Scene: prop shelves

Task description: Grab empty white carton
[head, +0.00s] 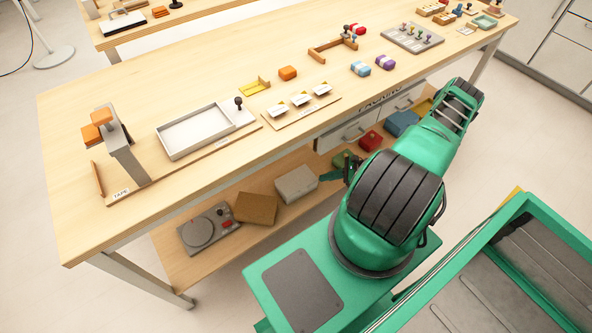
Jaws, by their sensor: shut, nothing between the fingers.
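The white carton (296,185) is a plain pale box on the lower shelf of the workbench, between a brown carton on its left and my arm on its right. From this angle I cannot tell whether it is empty.
The lower shelf (172,259) also holds a grey scale-like device (209,229), a brown carton (256,208), a green box (343,159), a red box (371,141) and a blue box (401,122). The tabletop (75,150) and drawers (352,131) overhang them.

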